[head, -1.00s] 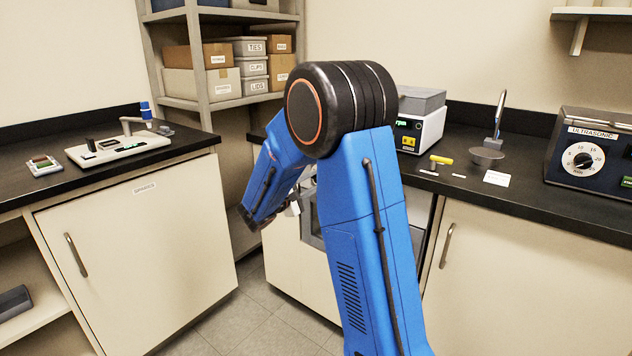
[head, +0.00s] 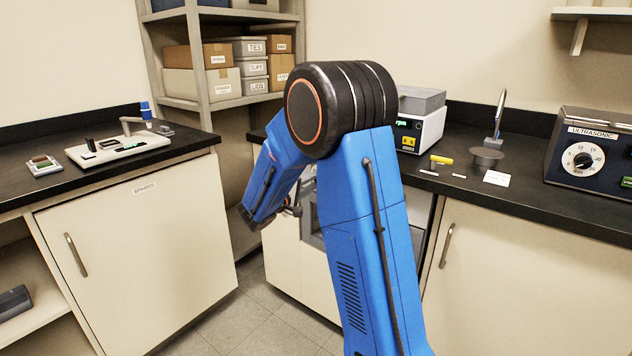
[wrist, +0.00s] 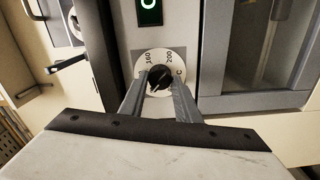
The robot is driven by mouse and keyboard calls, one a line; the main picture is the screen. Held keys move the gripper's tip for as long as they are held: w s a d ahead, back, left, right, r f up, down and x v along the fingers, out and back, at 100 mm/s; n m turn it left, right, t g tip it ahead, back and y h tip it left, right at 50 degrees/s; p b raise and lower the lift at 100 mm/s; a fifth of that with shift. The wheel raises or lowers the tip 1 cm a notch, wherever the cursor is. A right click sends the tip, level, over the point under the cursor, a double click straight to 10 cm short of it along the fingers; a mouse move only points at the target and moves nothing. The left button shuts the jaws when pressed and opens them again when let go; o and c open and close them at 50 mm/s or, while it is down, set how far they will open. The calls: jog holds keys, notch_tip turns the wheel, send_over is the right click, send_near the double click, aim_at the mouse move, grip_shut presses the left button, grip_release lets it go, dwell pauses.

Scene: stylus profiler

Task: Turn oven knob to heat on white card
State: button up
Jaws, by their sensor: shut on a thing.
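The oven knob (wrist: 158,78) is black and round, on a pale dial with "160" and "200" readable, in the wrist view. My gripper (wrist: 160,86) is shut on the knob, one finger on each side. In the head view my arm hides the knob and most of the oven (head: 308,215). The white card (head: 496,178) lies on the right counter in front of the sink bowl; its writing is too small to read.
An oven door with a window (wrist: 262,55) is right of the dial, and a green-lit display (wrist: 149,12) is above it. The ultrasonic unit (head: 585,160), a yellow-handled tool (head: 441,160) and a white instrument (head: 419,128) stand on the right counter.

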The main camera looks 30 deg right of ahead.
jog(key=shift+m, duration=0.9)
jog(key=m, duration=0.7)
jog(key=shift+m, duration=0.4)
jog(key=o, duration=1.1)
jog(key=shift+o, duration=0.2)
jog(key=v, duration=0.8)
jog(key=shift+a, duration=0.15)
